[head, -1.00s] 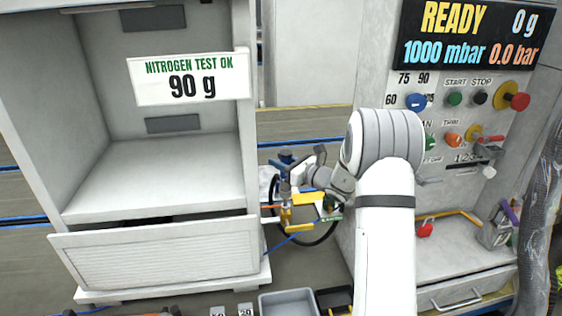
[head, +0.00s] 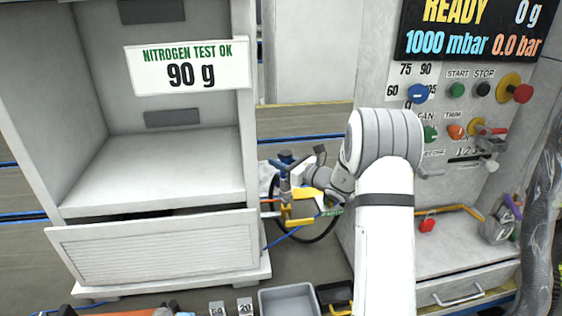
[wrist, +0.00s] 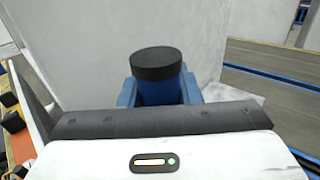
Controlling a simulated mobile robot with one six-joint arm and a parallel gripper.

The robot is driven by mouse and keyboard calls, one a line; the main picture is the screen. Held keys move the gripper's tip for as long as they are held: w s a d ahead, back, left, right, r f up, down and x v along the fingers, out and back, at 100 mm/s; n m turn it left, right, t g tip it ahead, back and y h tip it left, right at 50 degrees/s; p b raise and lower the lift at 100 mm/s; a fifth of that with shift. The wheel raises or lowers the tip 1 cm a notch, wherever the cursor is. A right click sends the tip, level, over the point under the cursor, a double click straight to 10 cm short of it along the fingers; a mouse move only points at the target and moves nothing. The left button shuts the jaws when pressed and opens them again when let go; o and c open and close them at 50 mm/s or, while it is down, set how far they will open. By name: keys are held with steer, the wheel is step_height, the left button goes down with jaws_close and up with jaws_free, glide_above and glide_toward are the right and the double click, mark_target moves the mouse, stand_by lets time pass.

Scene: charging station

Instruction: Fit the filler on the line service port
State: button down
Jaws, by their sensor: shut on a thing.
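The filler (wrist: 158,90) is a blue body with a black round cap, upright just beyond my gripper in the wrist view. Blue side pieces flank it. In the head view the filler (head: 286,157) shows as a small blue shape at my gripper (head: 285,178), beside the right side of the white cabinet (head: 155,258). An orange line stub (head: 268,213) sticks out of the cabinet's side close below. I cannot tell which part is the service port or whether the filler touches it.
A yellow part (head: 298,213) and a dark looped hose (head: 325,232) hang below my gripper. The control station (head: 455,190) with knobs stands at right, its display reading READY. A grey tray (head: 288,302) lies at the front. The cabinet sign (head: 188,66) reads 90 g.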

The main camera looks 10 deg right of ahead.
steer(key=shift+f+b, duration=0.55)
steer(key=shift+f, duration=0.25)
steer(key=c, duration=1)
jaws_free()
steer(key=shift+o, duration=0.2)
steer(key=shift+s, duration=0.1)
steer(key=v, duration=0.7)
steer(key=shift+s+d, duration=0.2)
steer(key=shift+d, duration=0.05)
steer(key=shift+s, duration=0.1)
